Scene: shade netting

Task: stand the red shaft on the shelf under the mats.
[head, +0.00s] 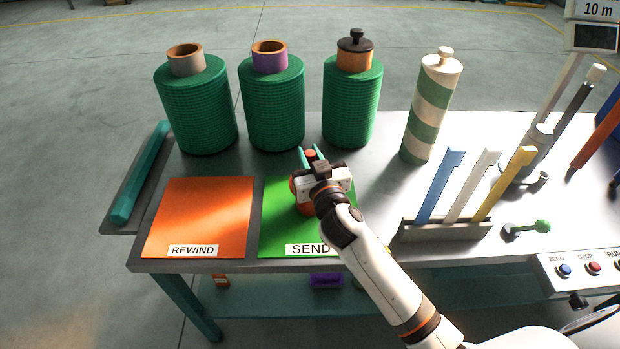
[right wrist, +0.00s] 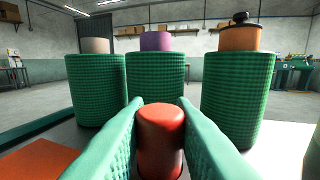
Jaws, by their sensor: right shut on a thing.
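The red shaft (right wrist: 160,140) stands upright between the two teal fingers of my right gripper (right wrist: 160,125) in the right wrist view. In the head view only its round top (head: 310,154) shows clearly between the fingers of my right gripper (head: 313,156). The gripper is shut on it, over the green SEND mat (head: 278,215). My wrist hides most of the shaft, and I cannot tell whether its foot touches the mat. The orange REWIND mat (head: 200,215) lies to the left. The teal shelf (head: 420,290) is below the tabletop. My left gripper is not in view.
Three green netting rolls (head: 200,115) stand behind the mats. A striped roll (head: 432,105) stands right of them. A rack (head: 445,231) holds blue, white and yellow strips. An orange item (head: 221,281) and a purple item (head: 326,281) sit on the shelf, with bare room between them.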

